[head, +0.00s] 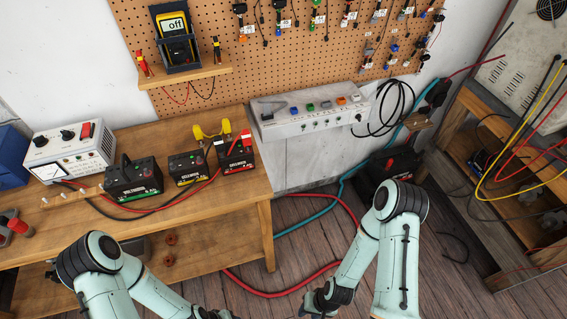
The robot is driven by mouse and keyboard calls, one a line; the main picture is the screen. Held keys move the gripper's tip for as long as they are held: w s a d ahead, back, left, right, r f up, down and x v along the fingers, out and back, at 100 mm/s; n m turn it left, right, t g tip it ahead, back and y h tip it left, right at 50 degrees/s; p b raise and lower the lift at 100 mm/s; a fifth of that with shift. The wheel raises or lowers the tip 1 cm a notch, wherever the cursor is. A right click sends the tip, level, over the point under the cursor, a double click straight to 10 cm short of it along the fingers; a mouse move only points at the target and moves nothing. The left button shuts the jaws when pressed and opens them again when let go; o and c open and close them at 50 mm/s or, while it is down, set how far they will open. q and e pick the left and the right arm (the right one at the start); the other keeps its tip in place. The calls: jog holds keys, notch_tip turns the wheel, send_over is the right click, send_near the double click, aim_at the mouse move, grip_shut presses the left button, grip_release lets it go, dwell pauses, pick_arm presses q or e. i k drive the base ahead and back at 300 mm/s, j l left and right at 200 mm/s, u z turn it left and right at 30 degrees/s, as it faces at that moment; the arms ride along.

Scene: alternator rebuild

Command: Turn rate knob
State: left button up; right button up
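A white charger box (70,152) with a meter on its front stands at the left on the wooden workbench (225,205). Two black knobs show on it, a left knob (41,141) and a right knob (67,134). I cannot read which is the rate knob. My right gripper (318,302) is low in the middle of the picture, over the floor and far from the charger. Its fingers are too dark and small to tell open from shut. My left gripper is mostly cut off by the bottom edge, well below the charger; its fingers are not clear.
Several batteries (133,180) stand on the bench right of the charger, with red and black cables across it. A multimeter (174,38) sits on a shelf above. A grey power strip (310,112) hangs at the wall. Red and teal hoses lie on the floor.

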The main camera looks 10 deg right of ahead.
aim_at(40, 141)
jog(key=j+u, duration=0.1)
jog(key=u, duration=0.7)
jog(key=j+u, duration=0.15)
jog(key=u, duration=0.25)
jog(key=j, duration=0.55)
jog(key=i+j+z, duration=0.1)
jog(key=j, duration=0.4)
